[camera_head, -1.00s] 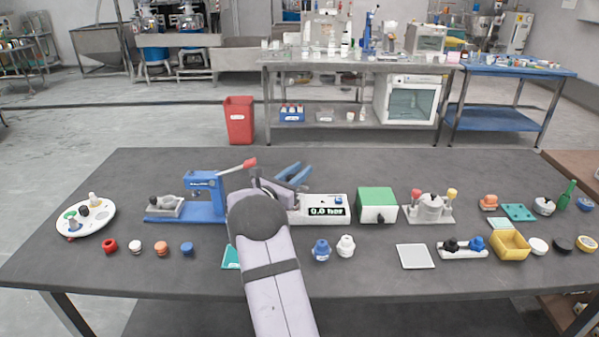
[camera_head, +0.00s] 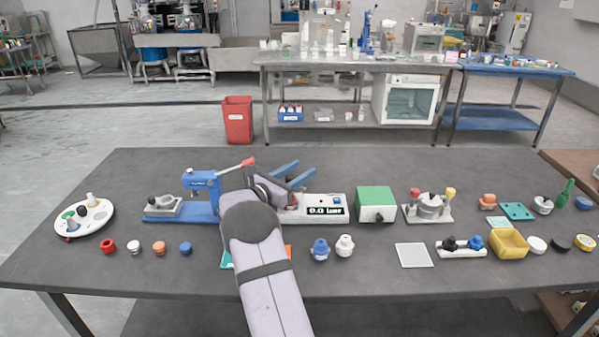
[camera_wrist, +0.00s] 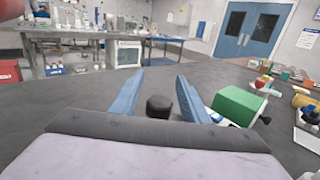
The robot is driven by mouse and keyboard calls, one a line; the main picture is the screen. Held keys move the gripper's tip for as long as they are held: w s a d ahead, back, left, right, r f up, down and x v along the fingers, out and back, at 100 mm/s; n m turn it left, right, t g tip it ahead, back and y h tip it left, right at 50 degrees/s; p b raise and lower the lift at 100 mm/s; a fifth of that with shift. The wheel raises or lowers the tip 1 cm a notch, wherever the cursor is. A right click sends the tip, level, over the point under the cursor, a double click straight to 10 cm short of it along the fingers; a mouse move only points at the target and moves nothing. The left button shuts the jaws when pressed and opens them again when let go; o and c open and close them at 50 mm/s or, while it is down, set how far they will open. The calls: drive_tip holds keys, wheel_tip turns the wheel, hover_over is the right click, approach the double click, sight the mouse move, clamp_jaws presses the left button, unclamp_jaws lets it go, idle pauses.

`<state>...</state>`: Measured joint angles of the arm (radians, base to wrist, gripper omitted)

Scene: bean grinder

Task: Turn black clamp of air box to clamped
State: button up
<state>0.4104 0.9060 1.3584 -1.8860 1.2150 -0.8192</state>
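A white box with a "0.0 bar" display (camera_head: 325,208) stands mid-table and looks like the air box. Its left end is hidden by my arm in the head view. A black, round-topped knob (camera_wrist: 158,106), seemingly the black clamp, stands upright in the wrist view. My gripper (camera_wrist: 160,82) has two blue fingers spread apart, one on each side of the knob. I see a gap between the knob and the fingers; it holds nothing. The blue fingers also show in the head view (camera_head: 294,172), above the box's left part. The clamp is not clearly visible there.
A green box (camera_head: 375,204) stands just right of the display box. A blue press with a red-tipped lever (camera_head: 203,195) stands close on the left. Blue (camera_head: 320,250) and white (camera_head: 344,246) knobbed parts sit in front. The table behind the gripper is clear.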

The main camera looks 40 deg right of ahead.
sight(290, 176)
drive_tip(key=shift+s+a+b, duration=0.15)
drive_tip(key=shift+a+b, duration=0.15)
drive_tip(key=shift+a, duration=1.55)
drive_tip(key=shift+s+a+b, duration=0.1)
drive_tip(key=shift+a+b, duration=0.15)
drive_tip(key=shift+a, duration=1.55)
drive_tip(key=a+p, duration=0.1)
drive_tip(key=a, duration=0.1)
drive_tip(key=a+p, duration=0.2)
drive_tip(key=shift+s+f, duration=0.1)
drive_tip(key=shift+f, duration=0.1)
drive_tip(key=shift+d+f, duration=0.15)
drive_tip(key=shift+w+d+p, duration=0.2)
drive_tip(key=shift+d+p, duration=0.25)
drive_tip(key=shift+d, duration=3.05)
drive_tip(key=c, duration=1.1)
